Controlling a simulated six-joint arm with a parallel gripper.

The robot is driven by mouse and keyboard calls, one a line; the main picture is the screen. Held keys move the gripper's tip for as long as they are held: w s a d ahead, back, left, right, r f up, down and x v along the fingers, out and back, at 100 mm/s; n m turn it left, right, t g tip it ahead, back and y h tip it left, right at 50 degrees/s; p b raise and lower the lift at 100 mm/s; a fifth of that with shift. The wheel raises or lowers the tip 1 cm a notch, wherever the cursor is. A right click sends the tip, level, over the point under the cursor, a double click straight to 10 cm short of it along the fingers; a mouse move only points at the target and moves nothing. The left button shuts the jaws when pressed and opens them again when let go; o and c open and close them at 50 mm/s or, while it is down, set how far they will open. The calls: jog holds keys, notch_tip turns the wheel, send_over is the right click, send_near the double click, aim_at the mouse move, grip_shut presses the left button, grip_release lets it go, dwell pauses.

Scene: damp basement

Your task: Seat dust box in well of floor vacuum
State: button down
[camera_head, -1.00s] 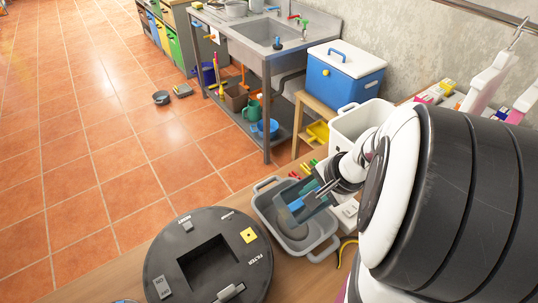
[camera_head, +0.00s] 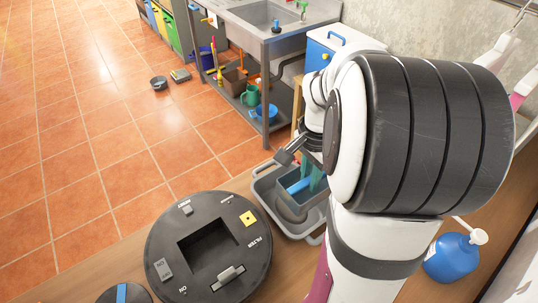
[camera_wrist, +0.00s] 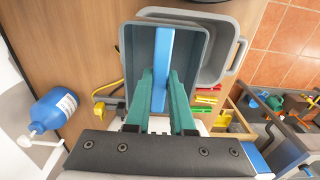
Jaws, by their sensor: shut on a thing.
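The floor vacuum (camera_head: 170,245) is a large dark round disc on the table at lower left of the head view. Its square well (camera_head: 207,247) is open and looks empty. My gripper (camera_wrist: 162,76), with teal fingers, is shut on the blue bar across the dust box (camera_wrist: 137,60), an open-topped grey-blue box. In the head view the dust box (camera_head: 312,199) is at the grey tub, right of the vacuum, and partly hidden by my arm. The gap between the box's underside and the tub cannot be seen.
The grey two-handled tub (camera_head: 262,189) stands right of the vacuum. A dark round piece with a blue stripe (camera_head: 122,292) lies at the front edge of view. A blue bottle (camera_head: 452,258) stands at right. A yellow cable (camera_wrist: 104,91) lies near the tub.

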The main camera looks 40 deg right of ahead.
jog(key=w+a+f, duration=0.1)
jog(key=w+a, duration=0.2)
jog(key=a, duration=0.3)
jog(key=w+a+f, duration=0.1)
jog(key=w+a, duration=0.2)
jog(key=a, duration=0.4)
send_over(215, 250)
notch_tip(215, 250, down, 11)
jog(key=shift+a+f, duration=0.15)
jog(key=shift+f, duration=0.2)
jog(key=c, duration=0.8)
grip_release()
jog(key=shift+f, duration=0.1)
